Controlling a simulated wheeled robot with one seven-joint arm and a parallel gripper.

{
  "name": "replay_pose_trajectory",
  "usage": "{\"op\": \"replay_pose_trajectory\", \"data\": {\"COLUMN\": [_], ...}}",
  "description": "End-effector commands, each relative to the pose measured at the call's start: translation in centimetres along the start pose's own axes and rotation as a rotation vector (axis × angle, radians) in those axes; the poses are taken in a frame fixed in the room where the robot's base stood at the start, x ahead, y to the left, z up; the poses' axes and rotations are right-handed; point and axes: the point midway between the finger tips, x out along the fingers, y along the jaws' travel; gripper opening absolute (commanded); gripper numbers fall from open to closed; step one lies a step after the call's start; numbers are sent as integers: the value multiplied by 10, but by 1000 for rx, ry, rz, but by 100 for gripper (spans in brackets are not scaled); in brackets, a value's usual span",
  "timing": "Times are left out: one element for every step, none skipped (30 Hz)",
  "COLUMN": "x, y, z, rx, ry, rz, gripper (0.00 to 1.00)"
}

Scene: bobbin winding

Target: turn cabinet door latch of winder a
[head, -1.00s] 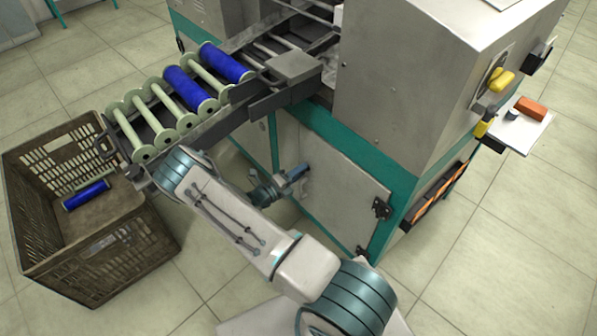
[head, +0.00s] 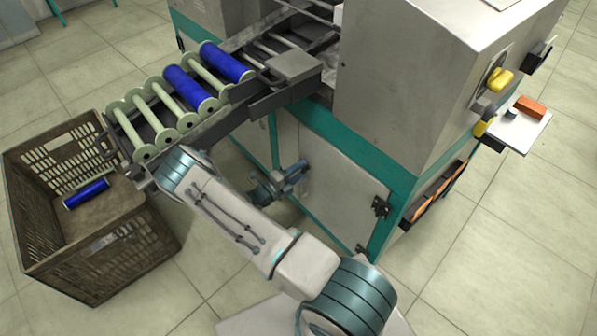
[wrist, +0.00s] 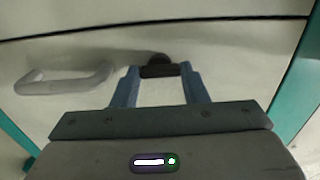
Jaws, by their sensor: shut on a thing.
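The winder's cabinet door (head: 345,180) is a light grey panel with a teal frame, and it looks closed. In the wrist view the door (wrist: 40,55) fills the background. A small dark latch (wrist: 158,66) sits between the tips of my gripper (wrist: 160,72), which is shut on it. The fingers partly hide the latch, so its angle is hard to read. In the head view my gripper (head: 299,170) reaches the left part of the door, and the latch is hidden there.
A grey pull handle (wrist: 65,80) is on the door, left of my gripper. A rack with blue and pale green bobbins (head: 180,95) stands above and left of my arm. A brown crate (head: 120,265) stands on the floor at left. Hinges (head: 380,207) are at the door's right.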

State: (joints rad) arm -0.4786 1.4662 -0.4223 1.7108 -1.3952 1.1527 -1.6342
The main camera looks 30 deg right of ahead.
Motion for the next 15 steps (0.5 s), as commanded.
{"op": "replay_pose_trajectory", "data": {"x": [0,0,0,0,0,0,0,0,0,0,0,-1,-2,-4,-7], "y": [1,1,1,1,1,0,0,0,0,0,0,0,0,0,0], "z": [-1,-1,-1,-1,-1,-1,-1,-1,0,0,0,0,0,0,0], "rx": [-3,-3,-3,-3,-2,-2,-2,-2,-1,-1,-1,-1,-1,-1,-1], "ry": [1,1,1,1,1,1,1,1,0,0,0,0,0,-1,-2], "rz": [1,1,1,1,1,0,0,0,0,0,0,0,0,1,1], "gripper": [17,48,59,62,62,62,62,62,62,62,62,62,62,62,62]}}
